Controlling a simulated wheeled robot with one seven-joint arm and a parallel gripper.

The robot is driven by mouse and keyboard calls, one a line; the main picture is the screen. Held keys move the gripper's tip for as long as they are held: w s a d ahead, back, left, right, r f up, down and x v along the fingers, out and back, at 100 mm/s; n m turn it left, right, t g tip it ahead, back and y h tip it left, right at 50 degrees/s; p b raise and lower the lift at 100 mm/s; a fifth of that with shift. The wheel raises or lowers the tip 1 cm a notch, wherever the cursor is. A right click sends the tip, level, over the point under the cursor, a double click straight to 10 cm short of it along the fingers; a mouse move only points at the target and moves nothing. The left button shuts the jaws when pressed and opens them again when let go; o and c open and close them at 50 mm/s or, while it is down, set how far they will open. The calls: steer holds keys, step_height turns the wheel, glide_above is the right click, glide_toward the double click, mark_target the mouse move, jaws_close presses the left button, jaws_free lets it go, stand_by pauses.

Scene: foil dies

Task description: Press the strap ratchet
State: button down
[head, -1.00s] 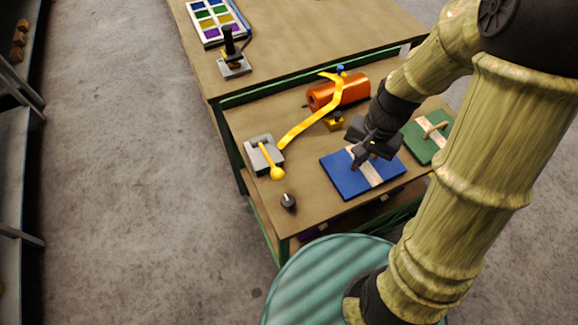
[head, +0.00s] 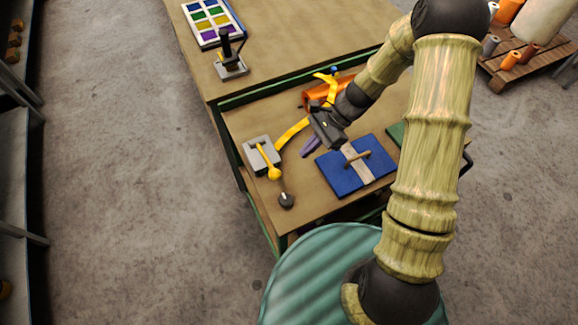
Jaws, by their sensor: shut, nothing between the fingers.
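A yellow strap (head: 293,132) runs from a grey block (head: 262,152) with a yellow ball-ended lever (head: 270,165) up over an orange roll (head: 315,97). My gripper (head: 336,143) is shut and empty, low over the table just in front of the roll. It covers part of the strap and the spot where a small yellow and black fitting showed before. I cannot tell for sure which part is the ratchet, or whether my gripper touches anything. A purple piece (head: 311,147) shows just left of my fingers; what it belongs to is unclear.
A blue board (head: 340,178) with a wooden handle (head: 358,156) lies right of the gripper, a green board (head: 396,134) beyond it. A black knob (head: 287,200) stands near the front left edge. A tray of coloured squares (head: 208,22) and a black stamp-like tool (head: 230,58) are behind.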

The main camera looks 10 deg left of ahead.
steer(key=p, duration=0.2)
glide_above(287, 181)
step_height(287, 181, down, 7)
steer(key=shift+s+a+f, duration=0.15)
steer(key=shift+r+p, duration=0.2)
steer(key=shift+p, duration=0.2)
